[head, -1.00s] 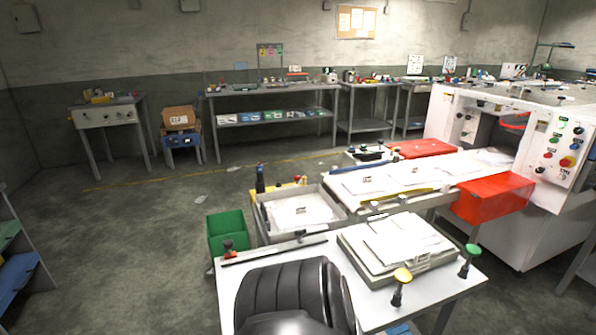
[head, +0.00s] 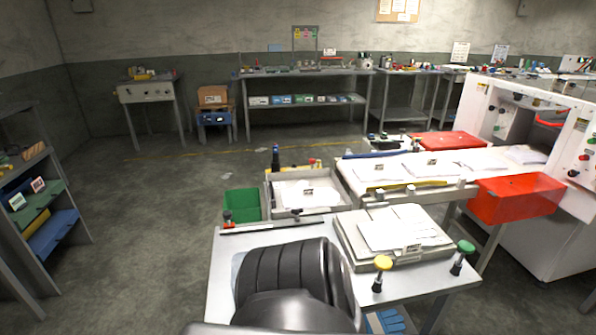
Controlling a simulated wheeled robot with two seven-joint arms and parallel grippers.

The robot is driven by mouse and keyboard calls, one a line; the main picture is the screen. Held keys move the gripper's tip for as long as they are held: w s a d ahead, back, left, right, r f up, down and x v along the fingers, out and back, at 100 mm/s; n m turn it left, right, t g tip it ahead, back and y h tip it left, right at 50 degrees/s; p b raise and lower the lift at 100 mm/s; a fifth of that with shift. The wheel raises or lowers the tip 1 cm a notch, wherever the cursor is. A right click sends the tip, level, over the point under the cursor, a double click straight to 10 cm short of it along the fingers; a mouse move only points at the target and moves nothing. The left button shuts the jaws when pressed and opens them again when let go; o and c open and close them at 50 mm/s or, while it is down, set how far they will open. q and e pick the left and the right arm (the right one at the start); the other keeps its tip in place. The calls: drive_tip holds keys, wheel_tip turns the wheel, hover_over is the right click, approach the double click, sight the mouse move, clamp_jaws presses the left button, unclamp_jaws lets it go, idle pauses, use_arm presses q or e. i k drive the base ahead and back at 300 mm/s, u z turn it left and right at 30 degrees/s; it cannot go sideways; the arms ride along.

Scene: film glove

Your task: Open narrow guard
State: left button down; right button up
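Two red guard-like covers show on the white machine (head: 556,110) and its feed bed at the right in the head view. The nearer red cover (head: 515,203) hangs at the front side of the bed, with a flat top and a red front face. The farther red cover (head: 449,140) lies low and flat along the back side of the bed. Both look closed. I cannot tell which one is the narrow guard. Neither of my grippers is in view.
A white-topped table (head: 225,272) stands close in front, with a tray (head: 350,235) of film sheets, a yellow knob (head: 383,262) and a green knob (head: 465,248). A green bin (head: 242,203) is behind it. A shelf (head: 60,205) stands left. Floor between is clear.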

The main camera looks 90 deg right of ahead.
sight(523, 184)
drive_tip(key=u, duration=0.7)
drive_tip(key=k, duration=2.7)
drive_tip(key=z, duration=4.35)
drive_tip(key=i, duration=1)
drive_tip(key=z, duration=0.15)
